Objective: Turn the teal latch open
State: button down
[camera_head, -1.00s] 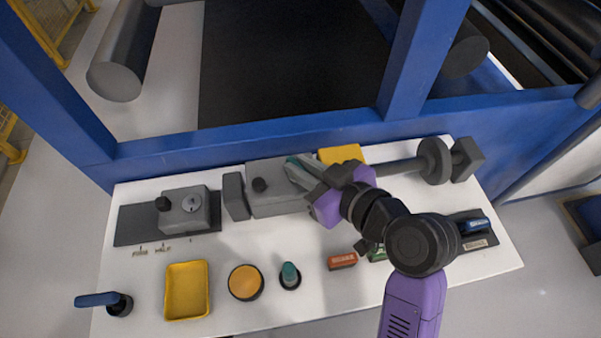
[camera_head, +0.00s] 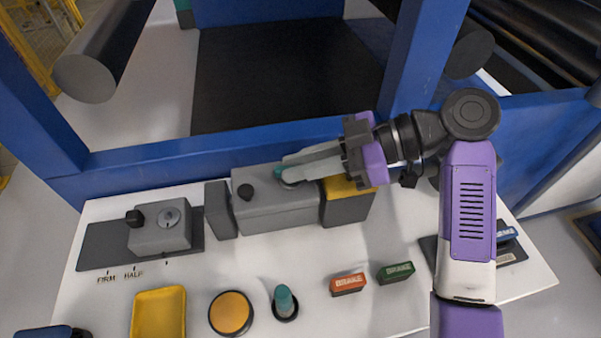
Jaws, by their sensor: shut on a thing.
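The teal latch (camera_head: 279,173) sits on top of a long grey box (camera_head: 272,212) at the back of the white panel, beside a small black knob (camera_head: 246,192). Only a small teal part shows, since my fingers cover the rest. My gripper (camera_head: 287,172) reaches in from the right with its pale grey fingers nearly level. It is shut on the teal latch at its fingertips. Which way the latch is turned is hidden.
A yellow-topped grey block (camera_head: 347,203) lies under my fingers. A grey dial box (camera_head: 160,229) stands left. In front are a yellow tray (camera_head: 159,313), an orange button (camera_head: 231,313), a teal knob (camera_head: 284,300), and red (camera_head: 348,284) and green (camera_head: 395,272) brake blocks.

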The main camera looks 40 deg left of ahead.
jog(key=shift+a+f+n+g+h+b, duration=0.1)
jog(key=shift+n+g+h+b, duration=0.3)
jog(key=shift+n+h, duration=0.1)
jog(key=c, duration=1.4)
grip_release()
jog(key=shift+v, duration=3.9)
